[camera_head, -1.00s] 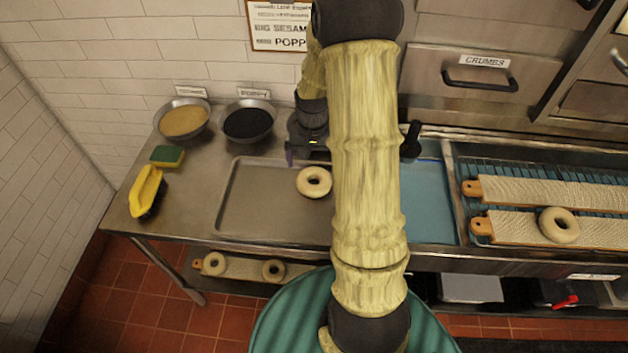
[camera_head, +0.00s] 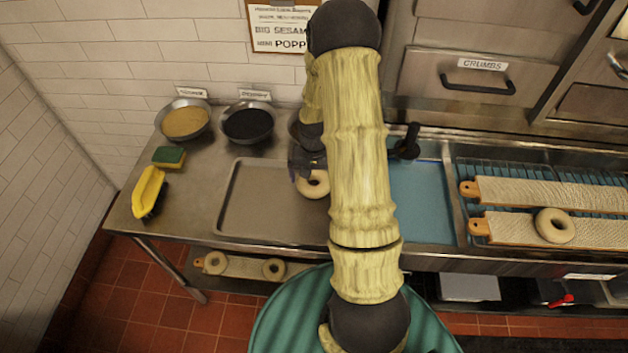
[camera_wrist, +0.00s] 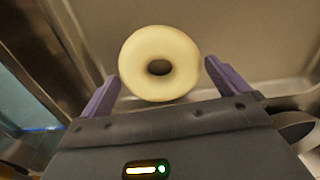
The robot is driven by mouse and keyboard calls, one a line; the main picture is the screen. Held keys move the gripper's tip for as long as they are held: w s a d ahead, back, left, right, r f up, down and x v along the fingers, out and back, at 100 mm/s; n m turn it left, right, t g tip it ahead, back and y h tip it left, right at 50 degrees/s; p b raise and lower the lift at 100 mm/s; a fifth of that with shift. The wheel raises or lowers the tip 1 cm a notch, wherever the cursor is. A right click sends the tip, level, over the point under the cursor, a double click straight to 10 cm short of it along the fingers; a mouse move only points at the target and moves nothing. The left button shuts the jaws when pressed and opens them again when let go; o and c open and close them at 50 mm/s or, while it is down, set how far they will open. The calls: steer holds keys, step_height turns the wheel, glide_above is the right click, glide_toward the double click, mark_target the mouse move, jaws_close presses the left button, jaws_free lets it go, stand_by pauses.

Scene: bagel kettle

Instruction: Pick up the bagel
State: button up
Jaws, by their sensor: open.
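A pale ring-shaped bagel (camera_head: 314,186) lies on the metal tray (camera_head: 245,207) on the steel counter, partly covered by my arm and gripper in the head view. My gripper (camera_head: 304,174) is at the bagel's back left side in that view. In the wrist view the bagel (camera_wrist: 160,62) sits just ahead of and between the two purple fingers of my gripper (camera_wrist: 163,85), which are spread wider than it. The fingers are open and hold nothing. I cannot tell how high they are above the tray.
Bowls of tan (camera_head: 184,122) and dark (camera_head: 247,124) seeds stand behind the tray. A sponge (camera_head: 169,157) and yellow brush (camera_head: 149,191) are at left. Another bagel (camera_head: 555,226) lies on a board at right. A lower-shelf board (camera_head: 243,267) holds two bagels.

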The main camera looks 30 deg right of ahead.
steer(key=shift+f, duration=0.75)
steer(key=c, duration=0.7)
steer(key=shift+r, duration=0.15)
step_height(320, 180, up, 10)
steer(key=shift+f+b, duration=0.1)
steer(key=shift+b, duration=0.6)
